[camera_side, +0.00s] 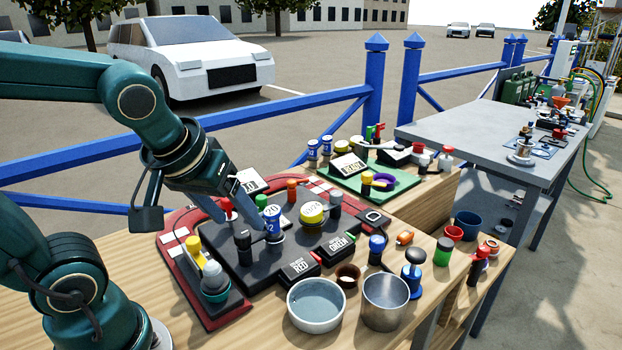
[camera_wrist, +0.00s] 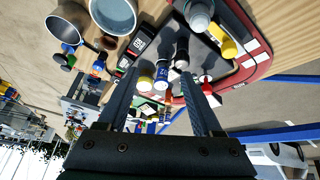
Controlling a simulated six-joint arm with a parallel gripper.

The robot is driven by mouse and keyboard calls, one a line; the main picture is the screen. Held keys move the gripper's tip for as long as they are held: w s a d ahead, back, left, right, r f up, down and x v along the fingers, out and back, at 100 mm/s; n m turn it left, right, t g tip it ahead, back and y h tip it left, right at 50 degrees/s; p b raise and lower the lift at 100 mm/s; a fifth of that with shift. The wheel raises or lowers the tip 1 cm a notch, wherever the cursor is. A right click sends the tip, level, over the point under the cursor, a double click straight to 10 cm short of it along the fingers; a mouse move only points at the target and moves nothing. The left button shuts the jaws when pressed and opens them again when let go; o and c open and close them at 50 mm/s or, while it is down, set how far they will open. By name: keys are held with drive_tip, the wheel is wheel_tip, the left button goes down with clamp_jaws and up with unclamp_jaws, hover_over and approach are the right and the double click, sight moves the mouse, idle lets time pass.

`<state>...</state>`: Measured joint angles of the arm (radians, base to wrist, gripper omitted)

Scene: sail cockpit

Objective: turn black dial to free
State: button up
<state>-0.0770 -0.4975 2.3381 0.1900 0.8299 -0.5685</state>
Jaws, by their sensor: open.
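Several black upright knobs stand on the dark panel (camera_side: 222,262), and I cannot tell which one is the black dial. One black knob (camera_side: 243,246) stands at the panel's front left; a black knob (camera_wrist: 181,52) also shows in the wrist view, near the right finger's tip. Another black knob (camera_side: 335,204) stands at the back right, beside a yellow cap (camera_side: 312,212). No "free" mark can be read. My gripper (camera_side: 238,212) is over the panel's back left, open and empty. In the wrist view its fingers (camera_wrist: 160,76) are spread, with a blue numbered knob (camera_wrist: 173,76) showing between them.
The panel sits on a red board (camera_side: 185,285) with a yellow lever and grey dome at its left. Red and green labelled blocks line its front. A white bowl (camera_side: 316,305), a metal cup (camera_side: 386,301) and small knobs stand at front right. A green tray (camera_side: 385,186) lies behind.

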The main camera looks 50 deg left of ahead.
sight(242, 234)
drive_tip(key=shift+w+a+f+n+g+y, duration=0.2)
drive_tip(key=shift+w+a+f+n+g, duration=0.3)
drive_tip(key=shift+a+f, duration=0.7)
drive_tip(key=shift+w+a+f+n+g+y, duration=0.3)
drive_tip(key=shift+w+a+f, duration=0.45)
drive_tip(key=shift+f, duration=0.7)
drive_tip(key=shift+w+a+f+n+g+y, duration=0.1)
drive_tip(key=shift+w+a+f+n+g, duration=0.3)
drive_tip(key=shift+a+f, duration=0.8)
drive_tip(key=shift+w+d+f, duration=0.1)
drive_tip(key=shift+d+f, duration=0.05)
clamp_jaws()
